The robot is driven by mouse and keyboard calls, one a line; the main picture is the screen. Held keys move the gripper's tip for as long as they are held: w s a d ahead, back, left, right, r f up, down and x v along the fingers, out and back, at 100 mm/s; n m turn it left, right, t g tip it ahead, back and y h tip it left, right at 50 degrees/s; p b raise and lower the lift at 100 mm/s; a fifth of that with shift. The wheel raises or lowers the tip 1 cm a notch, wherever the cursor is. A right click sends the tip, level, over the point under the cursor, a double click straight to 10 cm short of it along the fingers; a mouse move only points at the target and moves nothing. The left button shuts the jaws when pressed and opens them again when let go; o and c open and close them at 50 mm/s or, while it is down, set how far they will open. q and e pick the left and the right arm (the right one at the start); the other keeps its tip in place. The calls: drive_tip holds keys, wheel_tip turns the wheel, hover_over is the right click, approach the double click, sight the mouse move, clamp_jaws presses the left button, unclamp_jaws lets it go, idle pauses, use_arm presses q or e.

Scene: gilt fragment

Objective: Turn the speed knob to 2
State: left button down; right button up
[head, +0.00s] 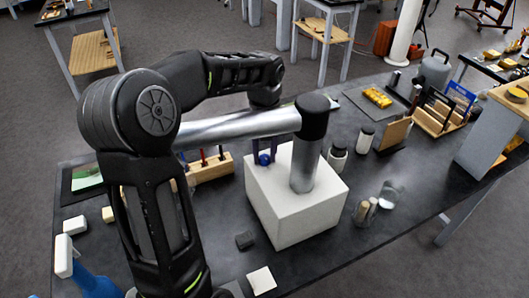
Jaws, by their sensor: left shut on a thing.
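A white box-shaped machine (262,205) stands on the dark table, with a grey column (303,170) rising from its top under a black cap (313,112). My left gripper (264,157), with dark blue fingers, points down at the box's far left edge. A small round blue knob (264,160) shows between its fingers, and they are shut on it. A silver bar (235,128) and my own arm cover the gripper's upper part. The knob's pointer and any speed numbers are too small to read. My right gripper is not in view.
Jars (364,140) and small glassware (389,194) stand right of the machine. A wooden rack (212,170) with tools lies to its left. Bare tabletop shows at the front right.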

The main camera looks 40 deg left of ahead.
sight(264, 157)
use_arm(q)
drive_tip(key=shift+m, duration=0.4)
drive_tip(key=c, duration=1.1)
unclamp_jaws()
drive_tip(key=shift+r+b, duration=0.55)
drive_tip(key=shift+r, duration=3.4)
